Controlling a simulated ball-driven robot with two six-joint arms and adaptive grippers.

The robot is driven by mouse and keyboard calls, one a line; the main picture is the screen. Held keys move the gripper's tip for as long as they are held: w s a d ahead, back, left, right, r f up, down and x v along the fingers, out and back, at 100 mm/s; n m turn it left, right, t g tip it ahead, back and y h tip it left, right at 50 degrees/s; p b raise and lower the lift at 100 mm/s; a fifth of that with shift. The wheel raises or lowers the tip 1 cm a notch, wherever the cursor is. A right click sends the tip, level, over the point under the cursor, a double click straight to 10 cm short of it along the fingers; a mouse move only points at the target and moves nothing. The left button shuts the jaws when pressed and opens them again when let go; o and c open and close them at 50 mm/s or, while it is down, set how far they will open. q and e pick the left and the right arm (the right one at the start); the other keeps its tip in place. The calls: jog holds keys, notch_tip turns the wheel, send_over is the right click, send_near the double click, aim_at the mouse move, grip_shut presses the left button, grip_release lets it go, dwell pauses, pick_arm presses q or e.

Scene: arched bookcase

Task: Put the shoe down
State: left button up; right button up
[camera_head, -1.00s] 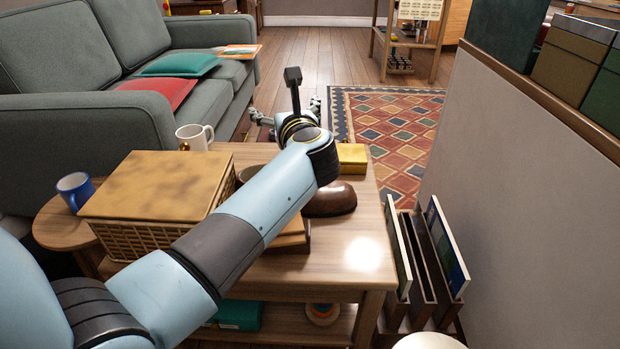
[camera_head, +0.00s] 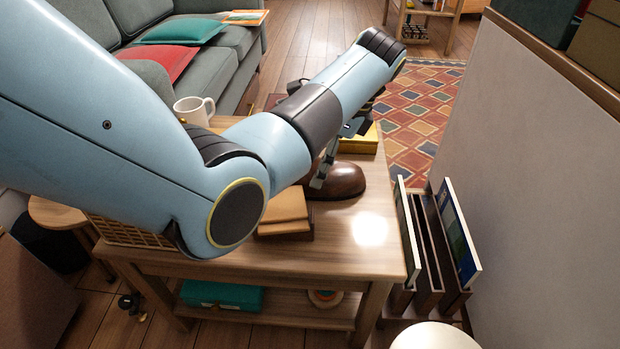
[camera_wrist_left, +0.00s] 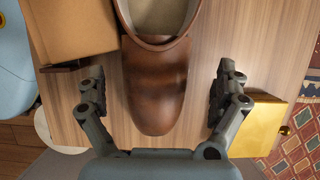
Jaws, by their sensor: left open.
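A brown leather shoe (camera_head: 345,182) rests on the wooden table (camera_head: 345,262), partly hidden behind my left arm in the head view. In the left wrist view the shoe (camera_wrist_left: 158,92) lies toe toward my gripper, its opening at the top edge. My left gripper (camera_wrist_left: 160,80) is open, with one finger on each side of the shoe's toe and a visible gap on both sides. In the head view my left gripper (camera_head: 322,165) points down at the shoe, partly covered by my arm. My right gripper is not in view.
A yellow box (camera_head: 360,140) sits just behind the shoe, close to one finger in the wrist view (camera_wrist_left: 262,122). A brown box (camera_head: 285,208) lies left of the shoe. A white mug (camera_head: 194,110) stands farther left. The table's front right is clear. A slotted rack (camera_head: 428,255) stands beside it.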

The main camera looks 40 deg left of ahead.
aim_at(309, 174)
pick_arm(q)
jog(key=x, duration=0.1)
jog(key=b+x, duration=0.1)
jog(key=x, duration=0.2)
jog(key=shift+s+f+b, duration=0.15)
jog(key=shift+s+b, duration=0.2)
jog(key=shift+a+f, duration=0.15)
jog(key=shift+f, duration=0.05)
jog(key=c, duration=1.3)
jog(key=shift+r, duration=0.1)
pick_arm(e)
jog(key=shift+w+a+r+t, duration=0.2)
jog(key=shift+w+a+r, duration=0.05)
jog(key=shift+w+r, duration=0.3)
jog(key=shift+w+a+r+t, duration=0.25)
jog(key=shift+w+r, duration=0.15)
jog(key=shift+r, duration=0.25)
